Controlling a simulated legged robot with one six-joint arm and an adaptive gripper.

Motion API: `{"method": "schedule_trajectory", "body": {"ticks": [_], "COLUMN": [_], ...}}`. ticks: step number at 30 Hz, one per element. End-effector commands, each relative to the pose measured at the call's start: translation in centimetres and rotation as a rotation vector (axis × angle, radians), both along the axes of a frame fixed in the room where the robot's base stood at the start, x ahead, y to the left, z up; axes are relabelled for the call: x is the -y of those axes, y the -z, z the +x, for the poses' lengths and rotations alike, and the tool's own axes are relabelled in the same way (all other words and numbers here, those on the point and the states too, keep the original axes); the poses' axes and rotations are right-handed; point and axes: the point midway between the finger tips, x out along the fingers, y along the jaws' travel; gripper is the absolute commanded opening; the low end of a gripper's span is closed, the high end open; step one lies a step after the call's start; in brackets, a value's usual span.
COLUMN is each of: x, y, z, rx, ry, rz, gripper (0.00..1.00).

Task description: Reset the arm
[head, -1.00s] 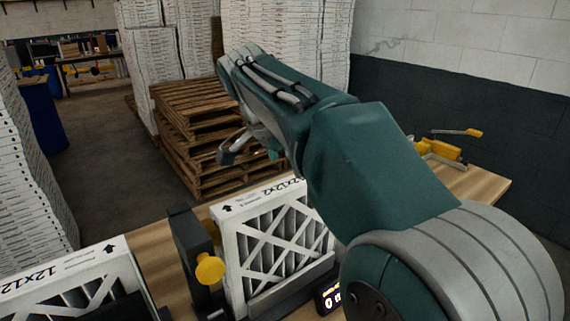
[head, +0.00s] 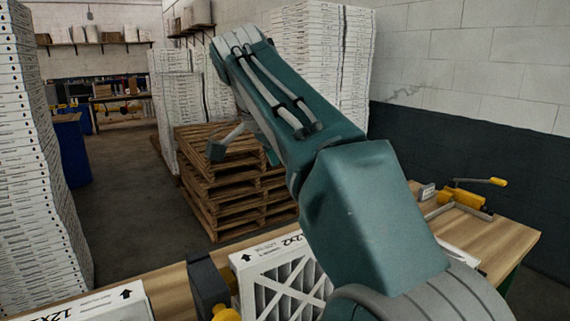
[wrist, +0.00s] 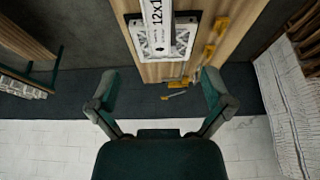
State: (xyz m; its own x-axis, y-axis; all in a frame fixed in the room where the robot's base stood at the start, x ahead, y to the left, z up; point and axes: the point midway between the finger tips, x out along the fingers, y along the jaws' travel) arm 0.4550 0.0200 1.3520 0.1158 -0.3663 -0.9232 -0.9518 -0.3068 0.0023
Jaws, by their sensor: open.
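My gripper (wrist: 160,95) is open and empty in the wrist view, its two fingers spread wide with nothing between them. In the head view my arm reaches up and away, and part of my gripper (head: 228,142) shows at its far end in front of the pallets. A white boxed filter (head: 285,275) with a lattice face stands on the wooden bench (head: 505,243), partly hidden by my arm. A boxed filter also shows in the wrist view (wrist: 180,42), beyond the fingertips and apart from them.
A yellow clamp tool (head: 468,198) lies on the bench's right part. A second filter box (head: 95,308) is at the lower left. Stacked wooden pallets (head: 235,185) and tall stacks of white boxes (head: 35,150) stand around. The floor between them is clear.

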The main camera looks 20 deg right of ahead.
Motion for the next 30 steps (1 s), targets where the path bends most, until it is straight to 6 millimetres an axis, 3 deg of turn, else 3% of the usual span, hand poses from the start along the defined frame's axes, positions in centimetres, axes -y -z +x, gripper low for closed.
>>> {"method": "schedule_trajectory", "body": {"ticks": [6,11,20,30], "x": [-0.2,0.7,1.9,2.2], "y": [-0.6,0.5,5.9,15.0], "z": [-0.4,-2.1,-7.3,-14.4], "rx": [-0.003,-0.019,-0.030,0.016], "ry": [-0.021,-0.174,-0.580,-0.976], "rz": [0.002,0.015,0.039,0.020], "gripper": [1.00,1.00,1.00,1.00]}}
